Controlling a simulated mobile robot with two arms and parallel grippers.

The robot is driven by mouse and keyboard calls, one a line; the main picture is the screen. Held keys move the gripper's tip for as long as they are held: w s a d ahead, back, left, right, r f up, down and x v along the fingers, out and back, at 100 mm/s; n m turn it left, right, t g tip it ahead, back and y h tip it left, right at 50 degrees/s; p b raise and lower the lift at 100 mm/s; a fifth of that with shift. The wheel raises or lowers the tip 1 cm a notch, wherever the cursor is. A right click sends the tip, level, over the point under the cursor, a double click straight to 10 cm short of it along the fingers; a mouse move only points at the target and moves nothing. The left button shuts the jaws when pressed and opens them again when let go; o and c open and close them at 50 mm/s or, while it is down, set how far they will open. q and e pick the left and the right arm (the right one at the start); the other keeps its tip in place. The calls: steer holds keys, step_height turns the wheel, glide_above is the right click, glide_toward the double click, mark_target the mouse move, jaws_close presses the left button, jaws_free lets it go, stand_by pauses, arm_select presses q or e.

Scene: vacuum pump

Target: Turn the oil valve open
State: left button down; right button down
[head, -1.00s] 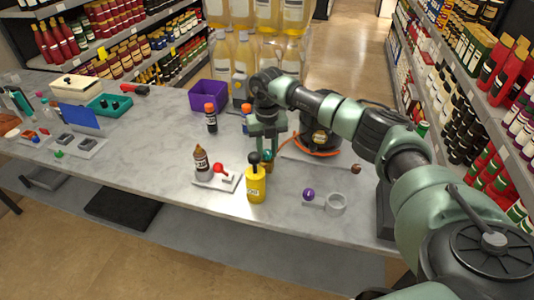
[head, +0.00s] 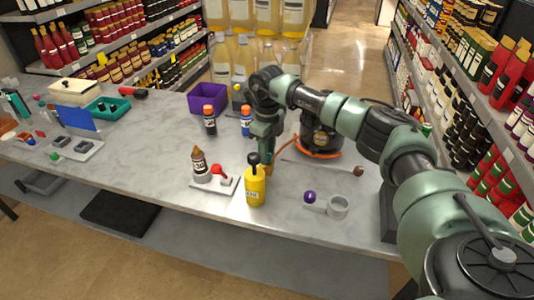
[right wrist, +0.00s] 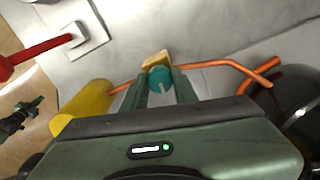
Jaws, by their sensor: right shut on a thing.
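A teal valve knob (right wrist: 160,78) on a brass body (right wrist: 156,58) sits in line with an orange hose (right wrist: 225,64) in the right wrist view. My right gripper (right wrist: 162,90) is shut on the teal knob, with one finger on each side of it. In the head view my right gripper (head: 266,158) reaches down behind the yellow bottle, and its fingers hide most of the valve. The dark vacuum pump (head: 322,138) stands to the right, with the orange hose around its base. My left gripper is not in view.
A yellow bottle (head: 255,187) with a black top stands close in front of the gripper. A grey ring (head: 338,206) and purple ball (head: 310,197) lie at right.

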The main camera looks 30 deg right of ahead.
steer(key=shift+n, duration=0.4)
steer(key=c, duration=1.1)
jaws_free()
steer(key=shift+r, duration=0.1)
step_height(320, 180, up, 8)
steer(key=shift+f+b, duration=0.15)
steer(key=shift+b, duration=0.7)
